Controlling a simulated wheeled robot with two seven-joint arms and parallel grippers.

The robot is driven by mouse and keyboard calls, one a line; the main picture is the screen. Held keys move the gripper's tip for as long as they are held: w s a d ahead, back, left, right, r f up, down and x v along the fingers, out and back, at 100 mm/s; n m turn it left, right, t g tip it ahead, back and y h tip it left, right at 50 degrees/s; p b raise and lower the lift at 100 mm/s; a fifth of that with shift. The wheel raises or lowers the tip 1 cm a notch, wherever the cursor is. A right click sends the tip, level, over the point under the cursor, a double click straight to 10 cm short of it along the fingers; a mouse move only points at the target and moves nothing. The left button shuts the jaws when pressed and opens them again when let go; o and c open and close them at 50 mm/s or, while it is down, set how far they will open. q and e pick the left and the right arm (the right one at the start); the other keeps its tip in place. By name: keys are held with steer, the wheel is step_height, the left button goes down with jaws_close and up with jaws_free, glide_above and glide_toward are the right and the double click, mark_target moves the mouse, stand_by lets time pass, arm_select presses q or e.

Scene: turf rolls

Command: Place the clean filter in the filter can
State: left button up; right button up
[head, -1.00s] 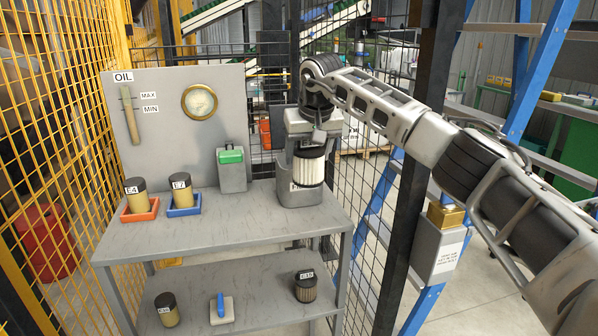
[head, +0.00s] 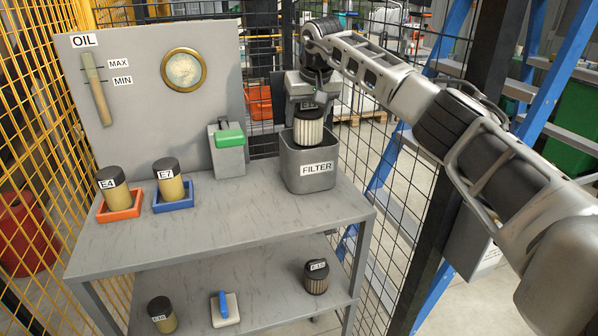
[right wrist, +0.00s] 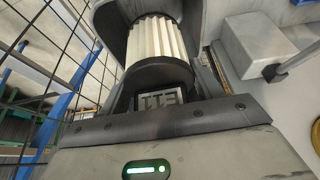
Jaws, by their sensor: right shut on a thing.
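The clean filter (head: 309,128), pale and pleated with a dark cap, is upright at the mouth of the grey can labelled FILTER (head: 318,170). Its lower end appears to be just inside the rim; how deep I cannot tell. My right gripper (head: 308,105) is shut on the filter's top, above the can. In the right wrist view the filter (right wrist: 157,40) points into the can (right wrist: 190,12), and the gripper (right wrist: 165,98) holds its dark cap, with a tag that seems to read E11. My left gripper is not in view.
A grey box with a green handle (head: 228,155) stands left of the can. Canisters E4 (head: 113,197) and E7 (head: 169,188) stand in red and blue trays. An oil panel (head: 135,120) stands behind. The bench front (head: 230,225) is clear.

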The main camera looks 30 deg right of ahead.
mark_target(308, 133)
step_height(308, 133, down, 5)
steer(key=shift+s+r, duration=0.1)
steer(key=shift+f+p, duration=0.4)
steer(key=shift+f, duration=1.95)
steer(key=shift+f, duration=0.1)
steer(key=o, duration=0.6)
steer(key=shift+f, duration=0.15)
steer(key=shift+o, duration=0.7)
